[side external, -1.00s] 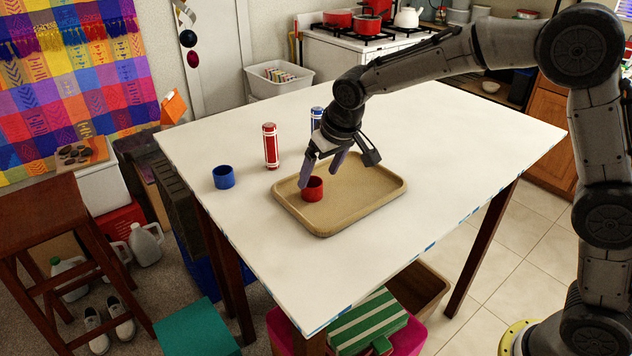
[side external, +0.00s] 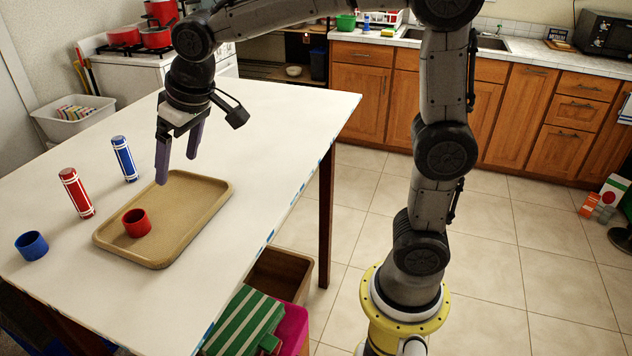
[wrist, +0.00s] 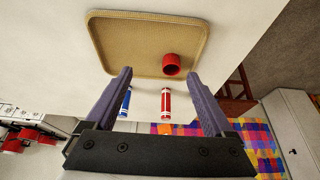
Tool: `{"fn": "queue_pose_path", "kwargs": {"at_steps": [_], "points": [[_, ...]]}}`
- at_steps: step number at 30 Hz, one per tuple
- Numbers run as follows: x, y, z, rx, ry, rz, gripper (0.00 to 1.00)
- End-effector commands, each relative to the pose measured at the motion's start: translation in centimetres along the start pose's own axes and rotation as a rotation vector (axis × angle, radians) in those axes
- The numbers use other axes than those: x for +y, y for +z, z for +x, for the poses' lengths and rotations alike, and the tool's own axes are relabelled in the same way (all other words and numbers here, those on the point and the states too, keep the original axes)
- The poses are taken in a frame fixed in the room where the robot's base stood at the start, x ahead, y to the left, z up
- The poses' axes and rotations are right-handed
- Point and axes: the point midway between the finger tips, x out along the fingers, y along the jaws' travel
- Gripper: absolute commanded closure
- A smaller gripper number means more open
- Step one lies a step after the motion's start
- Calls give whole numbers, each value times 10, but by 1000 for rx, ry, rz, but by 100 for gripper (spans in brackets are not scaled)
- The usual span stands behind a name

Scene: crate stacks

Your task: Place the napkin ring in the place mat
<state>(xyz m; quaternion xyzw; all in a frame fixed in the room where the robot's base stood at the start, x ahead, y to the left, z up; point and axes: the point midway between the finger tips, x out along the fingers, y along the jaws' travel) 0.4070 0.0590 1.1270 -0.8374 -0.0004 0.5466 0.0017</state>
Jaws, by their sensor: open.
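A red ring (side external: 137,224) sits upright inside a tan, low-rimmed tray (side external: 213,208) on the white table, near the tray's left end. It also shows in the wrist view (wrist: 171,68), near the tray's lower edge. A blue ring (side external: 32,246) stands on the bare table, left of the tray. I cannot tell a separate flat place mat apart from the tray. My gripper (side external: 177,168) is open and empty, its purple fingers raised above the far part of the tray, apart from the red ring. In the wrist view the fingers (wrist: 158,73) are spread wide with nothing between them.
A stove (side external: 130,68) and a white bin (side external: 75,118) are beyond the far edge.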

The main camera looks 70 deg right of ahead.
Motion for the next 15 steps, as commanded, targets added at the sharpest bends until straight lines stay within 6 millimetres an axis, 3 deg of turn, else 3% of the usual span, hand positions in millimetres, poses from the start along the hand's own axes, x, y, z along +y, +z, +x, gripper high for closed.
{"fn": "queue_pose_path", "kwargs": {"at_steps": [1,6,12,15], "points": [[11,20,-17,13,-1,5,13],[36,89,-52,34,-1,5,13],[53,172,-69,59,1,4,13],[57,204,-69,69,1,3,13]]}}
